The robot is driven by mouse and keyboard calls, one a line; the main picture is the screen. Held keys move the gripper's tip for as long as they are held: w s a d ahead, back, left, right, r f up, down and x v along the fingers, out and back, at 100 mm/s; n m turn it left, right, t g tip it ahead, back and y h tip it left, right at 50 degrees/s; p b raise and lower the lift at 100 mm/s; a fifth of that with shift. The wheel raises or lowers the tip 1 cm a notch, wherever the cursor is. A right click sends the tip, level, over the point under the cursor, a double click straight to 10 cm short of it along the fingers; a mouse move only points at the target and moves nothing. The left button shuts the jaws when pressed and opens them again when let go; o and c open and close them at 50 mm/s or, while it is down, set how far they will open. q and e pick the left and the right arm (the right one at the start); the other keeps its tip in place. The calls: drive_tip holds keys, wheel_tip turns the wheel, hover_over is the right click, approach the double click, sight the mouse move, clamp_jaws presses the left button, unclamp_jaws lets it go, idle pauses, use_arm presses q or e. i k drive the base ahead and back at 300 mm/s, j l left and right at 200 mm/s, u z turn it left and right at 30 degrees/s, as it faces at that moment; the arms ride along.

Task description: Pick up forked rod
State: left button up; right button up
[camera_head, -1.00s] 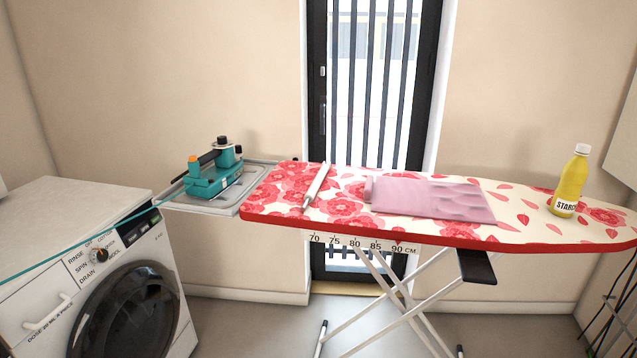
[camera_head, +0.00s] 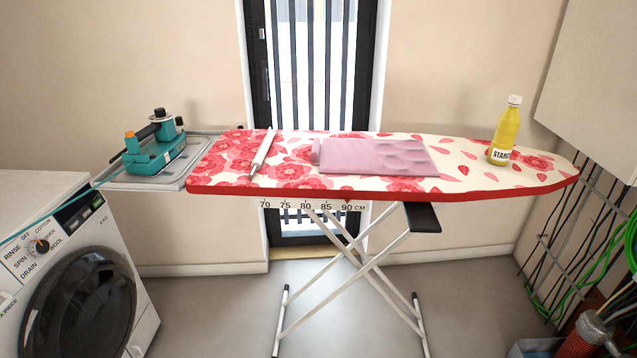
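A thin white rod (camera_head: 263,152) lies on the left part of the ironing board (camera_head: 470,188), slanting from the back edge toward the front edge. It is too small to tell whether its end is forked. No other rod that is clearly forked shows. Neither of my grippers is in view.
A folded pink cloth (camera_head: 375,156) and a yellow starch bottle (camera_head: 504,132) are on the board. A teal iron (camera_head: 152,146) stands on the board's left rest. A washing machine (camera_head: 65,270) is at left. Cables (camera_head: 590,225) hang at right. Floor before the board is clear.

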sight(257, 163)
drive_tip(key=i+j+u, duration=0.25)
drive_tip(key=i+j, duration=0.25)
drive_tip(key=i+j+u, duration=0.3)
drive_tip(key=i, duration=0.3)
